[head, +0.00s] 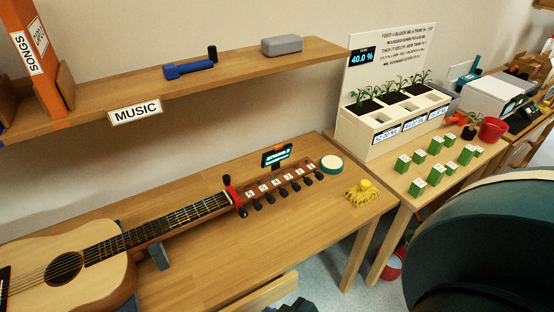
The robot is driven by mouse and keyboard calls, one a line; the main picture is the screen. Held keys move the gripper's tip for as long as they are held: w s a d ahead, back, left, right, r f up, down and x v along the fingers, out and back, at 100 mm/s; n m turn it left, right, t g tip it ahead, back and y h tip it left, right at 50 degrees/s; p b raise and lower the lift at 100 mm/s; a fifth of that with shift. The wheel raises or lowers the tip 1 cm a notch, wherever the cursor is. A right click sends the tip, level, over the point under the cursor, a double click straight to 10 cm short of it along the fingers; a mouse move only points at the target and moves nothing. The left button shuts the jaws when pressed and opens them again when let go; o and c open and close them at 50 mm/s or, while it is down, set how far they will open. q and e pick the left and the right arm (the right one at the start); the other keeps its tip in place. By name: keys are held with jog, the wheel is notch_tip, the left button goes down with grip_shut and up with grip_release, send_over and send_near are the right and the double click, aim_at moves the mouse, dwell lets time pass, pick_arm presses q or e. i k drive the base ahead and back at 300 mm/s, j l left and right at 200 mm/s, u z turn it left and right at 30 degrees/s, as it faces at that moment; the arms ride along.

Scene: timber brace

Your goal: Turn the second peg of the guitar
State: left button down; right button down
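An acoustic guitar (110,255) lies on the wooden workbench, its body at the left and its neck pointing up and right. Its brown headstock (281,184) carries a row of small white labels, too small to read surely. Several black tuning pegs (283,193) line the headstock's near edge. I cannot tell from the labels which one is the second peg. A red clamp-like piece (236,199) with a black knob sits across the neck by the headstock. A small dark tuner display (277,155) with lit text stands behind the headstock. Neither gripper shows.
A round white-and-teal object (331,164) and a yellow tangled item (363,192) lie right of the headstock. A shelf (190,85) marked MUSIC overhangs the bench. A planter (390,125) and green blocks (437,174) occupy the right table. A large dark rounded shape (485,245) fills the lower right.

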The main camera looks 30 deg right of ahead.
aim_at(308, 181)
jog(key=k+l+z, duration=0.2)
jog(key=l+z, duration=0.2)
jog(key=l, duration=0.2)
jog(key=k+l+z, duration=0.15)
jog(key=l, duration=0.15)
jog(key=u, duration=1.25)
jog(key=z, duration=1.5)
jog(key=i+l+z, duration=0.1)
jog(key=i+l, duration=0.15)
